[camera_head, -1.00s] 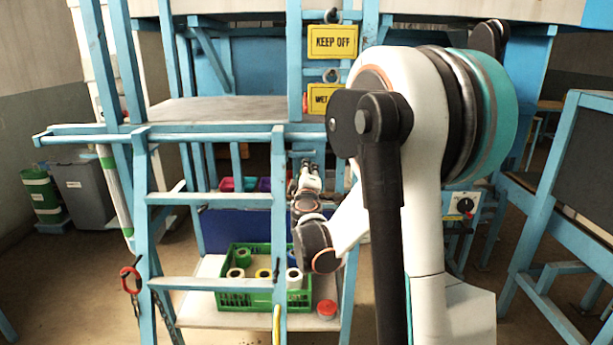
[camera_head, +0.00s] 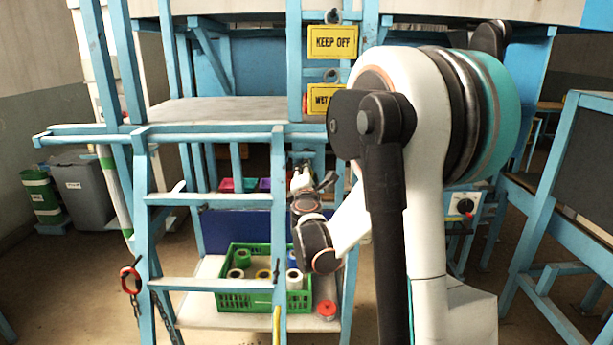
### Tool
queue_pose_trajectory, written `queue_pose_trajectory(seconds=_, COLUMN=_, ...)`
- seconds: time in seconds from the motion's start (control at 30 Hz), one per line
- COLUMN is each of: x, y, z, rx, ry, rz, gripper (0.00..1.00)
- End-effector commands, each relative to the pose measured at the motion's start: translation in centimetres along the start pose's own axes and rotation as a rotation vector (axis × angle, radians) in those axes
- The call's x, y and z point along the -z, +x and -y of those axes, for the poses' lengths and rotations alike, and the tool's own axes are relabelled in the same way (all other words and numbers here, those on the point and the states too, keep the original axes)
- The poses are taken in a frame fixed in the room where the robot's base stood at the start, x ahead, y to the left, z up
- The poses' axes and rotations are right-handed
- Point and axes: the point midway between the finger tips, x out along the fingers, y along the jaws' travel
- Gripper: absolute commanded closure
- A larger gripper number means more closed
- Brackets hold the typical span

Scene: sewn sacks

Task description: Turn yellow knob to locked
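I cannot make out a yellow knob in this view; it may be hidden or out of frame. A pale control box (camera_head: 463,204) with a dark round knob (camera_head: 465,206) shows to the right of my arm; small coloured marks sit beside the knob, too small to read. My gripper (camera_head: 314,178) is small and far off, behind the blue ladder frame and above the green crate. It is left of the control box and clearly apart from it. Its fingers are partly lost against the dark background, so I cannot tell its opening or whether it touches anything.
Blue ladder rails (camera_head: 145,225) and rungs stand in front of my gripper. A green crate (camera_head: 240,300) of rolls sits on the low shelf below, with a red-topped roll (camera_head: 327,310) beside it. Yellow signs (camera_head: 332,42) hang above. A blue chair-like frame (camera_head: 545,220) stands at right.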

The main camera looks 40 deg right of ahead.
Motion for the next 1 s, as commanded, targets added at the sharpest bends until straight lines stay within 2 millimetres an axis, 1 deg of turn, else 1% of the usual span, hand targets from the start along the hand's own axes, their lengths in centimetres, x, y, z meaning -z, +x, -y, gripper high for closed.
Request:
queue_pose_trajectory(seconds=0.23, x=0.04, y=-0.06, z=0.06, rx=0.0, ry=-0.049, rz=-0.001, gripper=0.91)
queue_pose_trajectory(seconds=0.67, x=0.03, y=-0.07, z=0.07, rx=0.0, ry=-0.055, rz=0.0, gripper=0.91)
queue_pose_trajectory(seconds=0.7, x=0.03, y=-0.07, z=0.07, rx=0.0, ry=-0.055, rz=0.0, gripper=0.58)
queue_pose_trajectory(seconds=0.77, x=0.03, y=-0.06, z=0.06, rx=0.0, ry=-0.055, rz=0.0, gripper=0.45)
queue_pose_trajectory(seconds=1.0, x=0.01, y=-0.03, z=0.03, rx=0.0, ry=-0.054, rz=0.0, gripper=0.45)
